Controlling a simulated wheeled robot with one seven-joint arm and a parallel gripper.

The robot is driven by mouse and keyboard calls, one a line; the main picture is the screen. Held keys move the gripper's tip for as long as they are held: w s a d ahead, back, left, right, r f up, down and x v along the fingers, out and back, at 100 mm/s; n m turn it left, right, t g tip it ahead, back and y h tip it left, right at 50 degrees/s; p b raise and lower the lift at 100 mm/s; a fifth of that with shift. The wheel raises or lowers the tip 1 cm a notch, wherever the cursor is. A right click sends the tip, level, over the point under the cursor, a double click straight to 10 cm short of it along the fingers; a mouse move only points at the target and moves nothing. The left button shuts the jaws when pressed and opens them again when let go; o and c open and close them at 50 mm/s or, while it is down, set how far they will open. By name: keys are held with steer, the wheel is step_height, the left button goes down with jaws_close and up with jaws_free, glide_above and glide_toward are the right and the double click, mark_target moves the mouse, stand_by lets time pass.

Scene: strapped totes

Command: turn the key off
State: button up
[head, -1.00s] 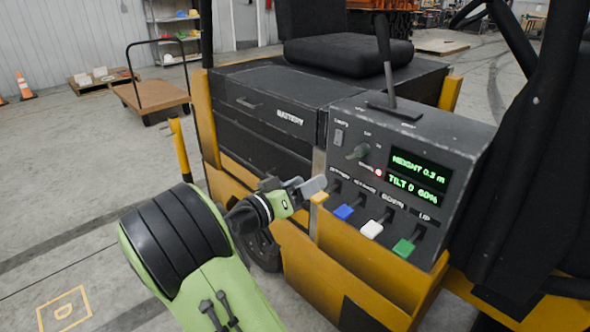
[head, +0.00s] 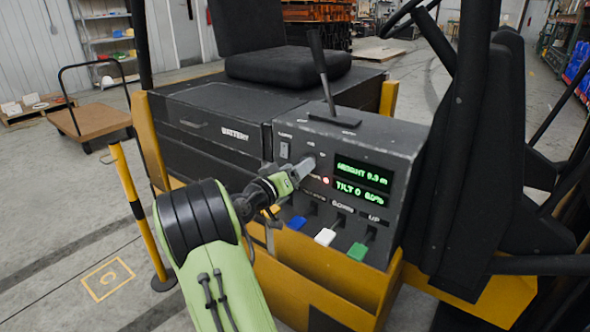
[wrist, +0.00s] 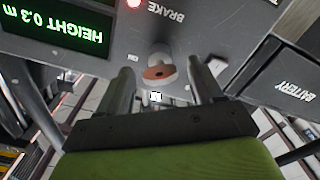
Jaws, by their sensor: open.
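The key (wrist: 159,72) is a short grey post with a brownish end. It stands on the dark control panel (head: 385,140) of the forklift. In the wrist view it is between and just beyond the two grey fingers of my gripper (wrist: 160,80), with a gap on each side. In the head view my gripper (head: 303,168) is at the panel, left of the green display, and mostly hides the key. My gripper is open and holds nothing. I cannot tell which position the key is turned to.
The green display (head: 362,183) reads height and tilt, with a red light (head: 326,181) beside it. Blue, white (head: 325,237) and green (head: 357,251) levers are below. A rocker switch (head: 284,150) and a tall lever (head: 322,75) are close by.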

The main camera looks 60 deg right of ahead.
steer(key=c, duration=1.1)
steer(key=shift+o, duration=0.2)
steer(key=shift+n, duration=0.4)
steer(key=shift+n+p, duration=4.05)
steer(key=shift+n, duration=1.45)
